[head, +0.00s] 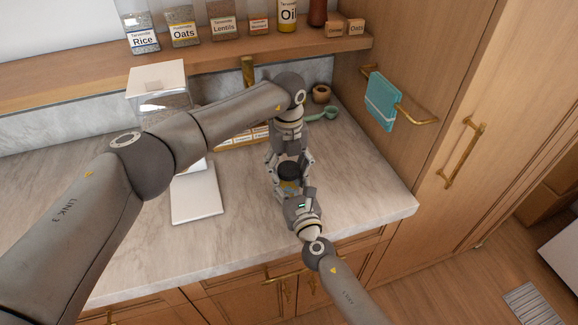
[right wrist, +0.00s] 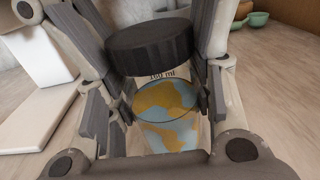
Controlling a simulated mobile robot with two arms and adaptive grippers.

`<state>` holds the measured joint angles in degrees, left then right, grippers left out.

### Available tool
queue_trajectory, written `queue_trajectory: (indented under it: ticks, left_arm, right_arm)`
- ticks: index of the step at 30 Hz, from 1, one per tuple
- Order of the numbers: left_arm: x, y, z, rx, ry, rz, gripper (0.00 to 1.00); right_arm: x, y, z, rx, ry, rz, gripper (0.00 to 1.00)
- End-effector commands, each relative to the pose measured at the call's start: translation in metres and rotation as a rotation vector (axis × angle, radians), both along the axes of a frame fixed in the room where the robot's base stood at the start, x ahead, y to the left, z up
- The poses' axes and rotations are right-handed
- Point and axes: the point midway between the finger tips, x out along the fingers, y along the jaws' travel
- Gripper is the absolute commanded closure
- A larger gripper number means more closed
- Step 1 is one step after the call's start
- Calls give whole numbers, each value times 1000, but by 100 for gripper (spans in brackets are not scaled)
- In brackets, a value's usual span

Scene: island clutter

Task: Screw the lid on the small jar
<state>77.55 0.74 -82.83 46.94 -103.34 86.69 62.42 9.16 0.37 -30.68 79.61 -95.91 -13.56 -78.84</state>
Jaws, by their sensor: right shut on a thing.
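The small jar (right wrist: 165,108) is clear, with a blue and yellow pattern and a "160 ml" marking. It stands upright between the fingers of my right gripper (right wrist: 158,112), which is shut on it. The round black lid (right wrist: 150,40) is at the jar's mouth; I cannot tell whether it is seated. In the head view, the dark lid (head: 290,168) is below my left gripper (head: 289,160). The left fingers are spread on either side of the lid and look open. The right gripper (head: 291,190) comes from the front, low over the counter.
A white board (head: 197,193) lies on the marble counter to the left, by a white-topped container (head: 157,80). Labelled jars line the shelf (head: 200,65). The front-left counter is clear.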

Motion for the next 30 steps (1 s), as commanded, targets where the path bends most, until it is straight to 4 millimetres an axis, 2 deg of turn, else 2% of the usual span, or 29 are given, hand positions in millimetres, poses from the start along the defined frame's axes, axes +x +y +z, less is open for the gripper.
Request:
queue_trajectory:
  ticks: [1, 16, 20, 25, 30]
  left_arm:
    - [1, 3, -4, 5, 0, 5, 43]
    - [0, 3, -2, 5, 0, 4, 43]
    - [1, 2, 9, 3, -1, 3, 43]
    - [1, 1, 33, 3, -1, 3, 43]
    - [0, 1, 40, 1, 1, 2, 43]
  right_arm:
    - [-1, 3, 3, 6, -5, 5, 94]
    - [0, 2, 4, 6, -6, 3, 94]
    - [0, 2, 4, 6, -6, 2, 94]
    - [1, 1, 3, 3, -4, 0, 94]
    - [1, 0, 3, 3, -3, -1, 94]
